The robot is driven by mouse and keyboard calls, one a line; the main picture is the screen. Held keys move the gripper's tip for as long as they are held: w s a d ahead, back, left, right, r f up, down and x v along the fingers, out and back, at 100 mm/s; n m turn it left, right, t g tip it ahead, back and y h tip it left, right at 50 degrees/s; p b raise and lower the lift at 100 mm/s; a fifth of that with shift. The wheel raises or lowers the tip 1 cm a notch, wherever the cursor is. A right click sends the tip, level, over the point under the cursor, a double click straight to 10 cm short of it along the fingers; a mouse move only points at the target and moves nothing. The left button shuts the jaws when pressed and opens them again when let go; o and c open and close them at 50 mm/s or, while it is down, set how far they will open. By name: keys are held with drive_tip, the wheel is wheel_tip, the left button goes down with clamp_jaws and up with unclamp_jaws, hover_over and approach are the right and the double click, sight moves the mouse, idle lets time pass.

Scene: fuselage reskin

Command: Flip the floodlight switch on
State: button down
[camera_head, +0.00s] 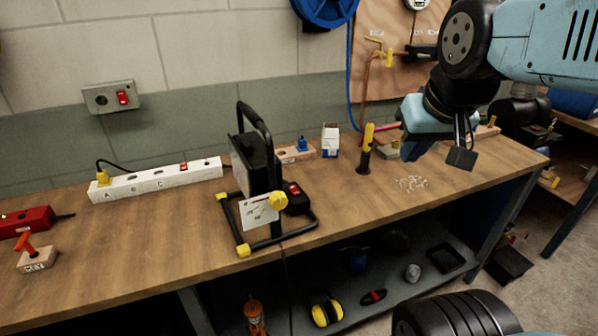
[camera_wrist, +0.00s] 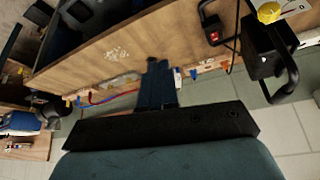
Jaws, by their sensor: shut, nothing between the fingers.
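The floodlight (camera_head: 252,160) is a black lamp on a tubular stand with yellow feet, standing on the wooden bench. A black switch box with a red rocker switch (camera_head: 293,188) sits low on its right side. I cannot tell the rocker's position, and no glow shows from the lamp. In the wrist view the floodlight (camera_wrist: 264,50) is at the upper right, with the red switch (camera_wrist: 213,37) left of it. My gripper (camera_head: 461,157) is shut and empty above the right part of the bench, well apart from the floodlight. Its dark fingers (camera_wrist: 157,82) also show in the wrist view.
A white power strip (camera_head: 158,182) with a yellow plug and a red switch lies left of the floodlight. A wall plate (camera_head: 110,97) carries another red switch. A yellow-handled tool (camera_head: 366,150) and small white box (camera_head: 330,140) stand between floodlight and gripper.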

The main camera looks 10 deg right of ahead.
drive_tip(key=n+g, duration=0.4)
hover_over(292, 187)
drive_tip(key=s, duration=0.2)
wheel_tip(292, 187, down, 9)
drive_tip(key=shift+w+d+y, duration=0.1)
drive_tip(key=shift+d+y, duration=0.2)
drive_tip(key=shift+d, duration=0.1)
drive_tip(key=f, duration=0.4)
drive_tip(key=w+f, duration=0.1)
drive_tip(key=f, duration=0.9)
drive_tip(key=shift+w+a, duration=0.3)
